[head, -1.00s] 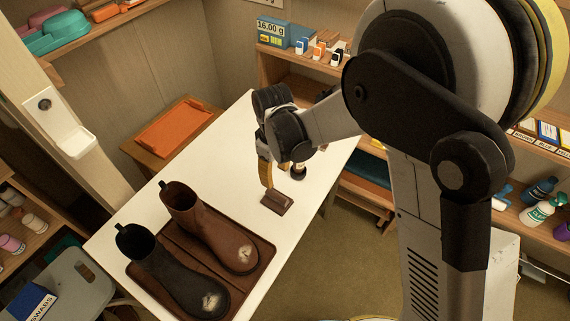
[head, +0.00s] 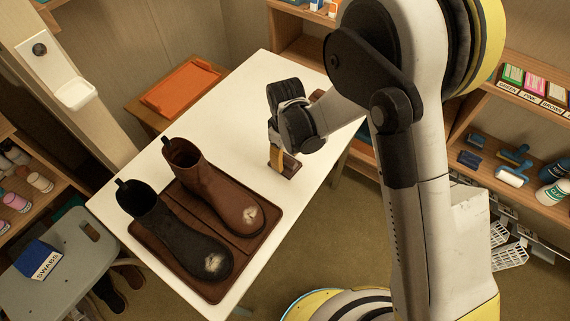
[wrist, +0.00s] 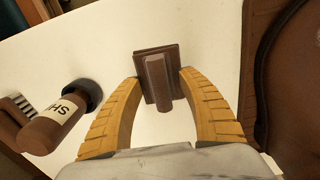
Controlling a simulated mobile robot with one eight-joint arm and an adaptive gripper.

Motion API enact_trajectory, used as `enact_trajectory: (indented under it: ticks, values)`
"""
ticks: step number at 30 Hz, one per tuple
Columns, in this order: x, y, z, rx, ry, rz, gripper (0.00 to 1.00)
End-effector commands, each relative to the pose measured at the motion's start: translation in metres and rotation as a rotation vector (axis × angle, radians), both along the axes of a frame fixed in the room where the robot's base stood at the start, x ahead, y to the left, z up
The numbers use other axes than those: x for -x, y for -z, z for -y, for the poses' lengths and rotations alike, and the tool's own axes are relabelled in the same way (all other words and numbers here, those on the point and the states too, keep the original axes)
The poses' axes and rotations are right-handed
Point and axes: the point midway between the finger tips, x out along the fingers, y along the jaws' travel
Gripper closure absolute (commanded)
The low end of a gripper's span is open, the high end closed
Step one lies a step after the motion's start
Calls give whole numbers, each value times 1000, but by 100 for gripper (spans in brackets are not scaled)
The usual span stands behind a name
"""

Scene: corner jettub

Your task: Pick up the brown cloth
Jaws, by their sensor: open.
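The brown cloth (wrist: 158,82) shows in the wrist view as a small flat square with a raised ridge along its middle, lying on the white table. It also shows in the head view (head: 291,168), partly hidden by my gripper. My gripper (wrist: 161,80) is open. Its two yellow fingers stand on either side of the cloth, with the ridge between them and no clear grip on it. In the head view my gripper (head: 279,156) is low over the table, past the boots.
A brown boot (head: 215,190) and a black boot (head: 175,240) stand on a brown tray (head: 275,222). In the wrist view a brown bottle (wrist: 48,128) and a brush (wrist: 18,106) lie left of my gripper. An orange tray (head: 183,88) is beyond the table (head: 130,188).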

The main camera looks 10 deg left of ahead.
Motion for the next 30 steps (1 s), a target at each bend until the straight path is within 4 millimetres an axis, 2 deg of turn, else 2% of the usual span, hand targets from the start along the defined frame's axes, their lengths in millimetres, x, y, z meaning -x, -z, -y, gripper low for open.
enact_trajectory:
  ticks: [4, 8, 9, 19, 22, 26, 30]
  values:
    - [0, -2, 0, 0, 0, 0, 54]
    - [0, -2, 0, 0, 0, 0, 94]
    - [0, -2, 0, 0, 0, 0, 100]
    - [0, -2, 0, 0, 0, 0, 100]
    - [0, -8, 0, 0, 0, 0, 100]
    - [0, -31, 0, 0, 0, 0, 100]
    - [0, -63, 0, 0, 0, 0, 100]
